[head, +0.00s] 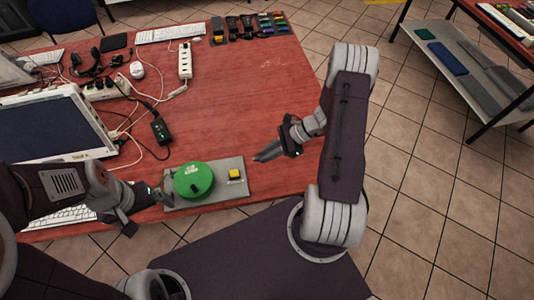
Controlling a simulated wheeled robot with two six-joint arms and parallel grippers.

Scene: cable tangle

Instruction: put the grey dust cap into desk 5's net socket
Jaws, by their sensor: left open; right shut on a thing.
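My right gripper (264,155) is over the red desk (240,95), right of the grey plate. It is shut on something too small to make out. I cannot tell from this view whether that is the grey dust cap. My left gripper (152,194) is open at the left edge of the grey plate (208,204), close beside the round green lid (194,180). I cannot tell whether it touches the lid. No net socket or desk number can be made out. The desk's front side is hidden.
A yellow button (234,174) sits on the grey plate. A white power strip (185,60), a second strip (100,90), a black adapter (160,130) and loose cables lie left of centre. A monitor (55,128) stands at left.

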